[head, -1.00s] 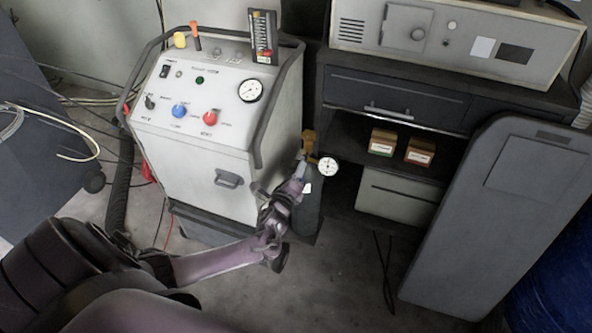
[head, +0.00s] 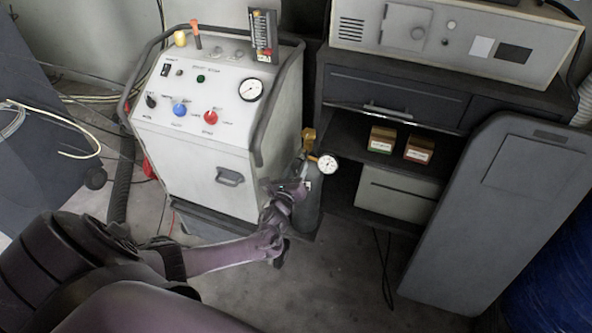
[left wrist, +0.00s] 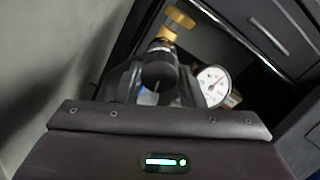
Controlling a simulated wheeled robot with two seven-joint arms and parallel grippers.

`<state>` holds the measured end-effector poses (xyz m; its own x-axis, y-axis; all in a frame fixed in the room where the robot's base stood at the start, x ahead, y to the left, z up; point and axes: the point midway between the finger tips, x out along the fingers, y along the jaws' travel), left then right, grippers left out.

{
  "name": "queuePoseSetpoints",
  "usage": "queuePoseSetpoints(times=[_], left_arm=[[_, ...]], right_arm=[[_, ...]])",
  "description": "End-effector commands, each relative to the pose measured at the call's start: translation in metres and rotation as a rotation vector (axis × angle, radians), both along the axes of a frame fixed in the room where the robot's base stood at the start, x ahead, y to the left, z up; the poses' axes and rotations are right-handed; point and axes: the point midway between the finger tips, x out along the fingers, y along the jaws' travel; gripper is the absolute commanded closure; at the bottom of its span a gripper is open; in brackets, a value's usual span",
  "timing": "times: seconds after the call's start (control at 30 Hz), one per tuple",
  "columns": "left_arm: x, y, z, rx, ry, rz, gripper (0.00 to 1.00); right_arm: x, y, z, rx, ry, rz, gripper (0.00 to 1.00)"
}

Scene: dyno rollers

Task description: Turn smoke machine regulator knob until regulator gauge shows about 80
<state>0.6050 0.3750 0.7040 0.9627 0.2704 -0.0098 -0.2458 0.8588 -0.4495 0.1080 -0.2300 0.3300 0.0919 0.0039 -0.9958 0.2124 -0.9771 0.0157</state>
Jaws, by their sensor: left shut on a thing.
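The regulator gauge (head: 327,163) is a small white dial beside the top of a dark gas cylinder (head: 308,208); its reading is too small to tell. It also shows right of centre in the left wrist view (left wrist: 213,85). A brass valve (head: 309,136) tops the cylinder and shows at the top of the left wrist view (left wrist: 178,18). My left gripper (head: 292,188) is at the regulator, below and left of the gauge. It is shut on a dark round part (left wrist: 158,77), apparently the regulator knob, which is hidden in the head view. My right gripper is not in view.
A white wheeled machine (head: 193,157) with knobs and a larger dial (head: 250,89) stands left of the cylinder. A dark cabinet (head: 390,88) holding two small boxes is behind on the right. A grey panel (head: 490,215) leans at right. Floor in front is mostly clear.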

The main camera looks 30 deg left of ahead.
Motion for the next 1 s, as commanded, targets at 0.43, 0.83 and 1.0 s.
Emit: queuePoseSetpoints(times=[0.43,0.83,1.0], left_arm=[[0.000,-0.001,-0.001,-0.001,0.003,0.000,0.48],[-0.006,-0.002,0.000,0.000,0.002,-0.001,0.43],[-0.032,-0.009,0.000,-0.001,0.003,-0.002,0.43]], right_arm=[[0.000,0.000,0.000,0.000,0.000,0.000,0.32],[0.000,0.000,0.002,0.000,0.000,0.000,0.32],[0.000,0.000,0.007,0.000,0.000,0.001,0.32]])
